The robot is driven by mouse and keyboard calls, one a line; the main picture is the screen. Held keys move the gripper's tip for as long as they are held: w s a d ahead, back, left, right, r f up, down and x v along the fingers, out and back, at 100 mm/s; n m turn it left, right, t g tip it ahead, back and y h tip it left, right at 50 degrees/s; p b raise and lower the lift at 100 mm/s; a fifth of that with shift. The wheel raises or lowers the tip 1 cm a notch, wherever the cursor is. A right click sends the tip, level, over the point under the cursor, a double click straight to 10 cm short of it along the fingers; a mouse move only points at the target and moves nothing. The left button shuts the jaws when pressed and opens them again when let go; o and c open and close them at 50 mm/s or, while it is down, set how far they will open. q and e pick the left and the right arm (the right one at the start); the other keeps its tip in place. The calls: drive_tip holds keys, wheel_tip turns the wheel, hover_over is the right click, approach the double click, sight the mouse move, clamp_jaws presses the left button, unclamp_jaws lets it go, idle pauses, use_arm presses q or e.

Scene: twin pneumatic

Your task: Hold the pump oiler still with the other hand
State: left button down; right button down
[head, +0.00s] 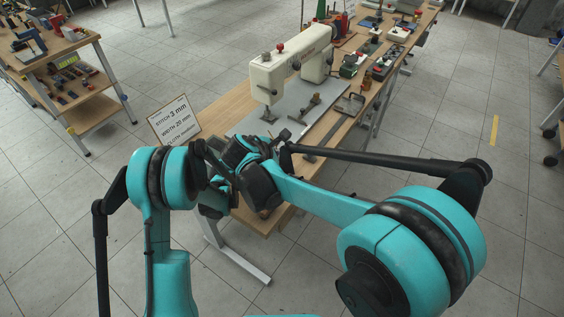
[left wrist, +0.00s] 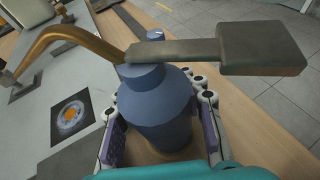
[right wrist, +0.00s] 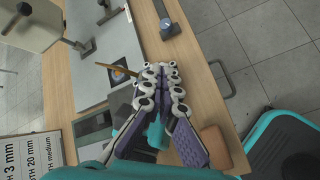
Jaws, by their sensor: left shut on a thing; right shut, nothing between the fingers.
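The pump oiler (left wrist: 160,105) has a blue, rounded body, a curved brass spout (left wrist: 62,42) and a dark lever with a wide paddle (left wrist: 262,48). My left gripper (left wrist: 155,100) is shut on its body, one finger on each side, and the oiler looks upright. In the right wrist view the brass spout (right wrist: 108,69) shows beyond my right gripper (right wrist: 160,75), whose fingers are together and empty. The oiler's body is hidden there behind those fingers. In the head view the two grippers meet in a dark cluster that hides the oiler.
A cream sewing machine (head: 290,65) stands on a grey plate on the wooden table (head: 215,112). A sign (head: 174,118) stands at the left edge. A dark bar tool (right wrist: 168,22) and a brown block (right wrist: 216,142) lie on the table. Several small items sit farther back.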

drive_tip(key=shift+f, duration=0.15)
idle(0.5)
drive_tip(key=shift+f, duration=0.25)
drive_tip(key=shift+f, duration=1.1)
idle(1.1)
idle(0.3)
drive_tip(key=shift+r, duration=1.55)
drive_tip(key=shift+r, duration=0.1)
drive_tip(key=shift+r, duration=2.4)
